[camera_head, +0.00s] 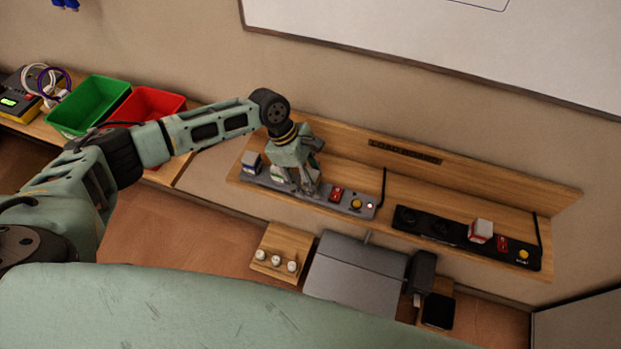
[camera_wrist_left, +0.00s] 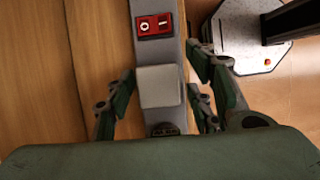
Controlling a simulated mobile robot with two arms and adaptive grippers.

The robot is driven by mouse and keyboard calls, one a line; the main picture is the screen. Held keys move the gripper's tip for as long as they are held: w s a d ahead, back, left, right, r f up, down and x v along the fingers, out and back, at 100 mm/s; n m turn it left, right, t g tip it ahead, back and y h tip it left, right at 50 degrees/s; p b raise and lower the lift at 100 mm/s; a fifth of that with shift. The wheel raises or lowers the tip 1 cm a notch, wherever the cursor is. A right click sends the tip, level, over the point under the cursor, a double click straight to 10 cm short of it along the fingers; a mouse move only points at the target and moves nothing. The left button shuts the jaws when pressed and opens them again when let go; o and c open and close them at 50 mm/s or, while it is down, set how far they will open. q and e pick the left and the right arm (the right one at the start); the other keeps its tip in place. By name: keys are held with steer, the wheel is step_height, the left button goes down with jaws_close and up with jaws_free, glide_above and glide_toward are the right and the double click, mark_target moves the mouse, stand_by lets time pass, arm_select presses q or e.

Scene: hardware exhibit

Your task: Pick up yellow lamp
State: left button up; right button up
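My left gripper (camera_head: 297,190) is over the grey strip (camera_head: 322,196) on the left board, pointing down. In the left wrist view its fingers (camera_wrist_left: 160,95) are open on either side of a pale cube (camera_wrist_left: 160,87), with small gaps visible. The cube's coloured sides are hidden there, so I cannot tell whether it is the yellow lamp. In the head view a pale cube with a green mark (camera_head: 279,172) shows beside the fingers. A round yellow piece (camera_head: 356,204) sits on the grey strip, and another yellow round piece (camera_head: 523,255) on the black strip. My right gripper is out of view.
A red switch (camera_wrist_left: 155,25) lies near the gripped-over cube. Another cube (camera_head: 252,161) stands at the strip's left end. A red-and-white cube (camera_head: 481,230) stands on the black strip (camera_head: 460,238). A grey box (camera_head: 356,275) and a white-knobbed stand (camera_head: 284,240) are in front.

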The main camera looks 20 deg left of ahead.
mark_target(316, 176)
arm_select(q)
steer(key=c, duration=1)
steer(key=shift+w+r, duration=0.1)
steer(key=shift+r, duration=0.05)
steer(key=shift+r+b, duration=0.3)
steer(key=shift+r, duration=0.3)
steer(key=r, duration=0.1)
steer(key=r+b, duration=0.1)
steer(key=shift+d+r, duration=0.2)
steer(key=shift+r, duration=0.2)
steer(key=d+r+b, duration=0.3)
steer(key=d+r, duration=0.3)
steer(key=d, duration=0.5)
steer(key=shift+d+r, duration=0.15)
steer(key=shift+r, duration=0.25)
steer(key=shift+w, duration=0.1)
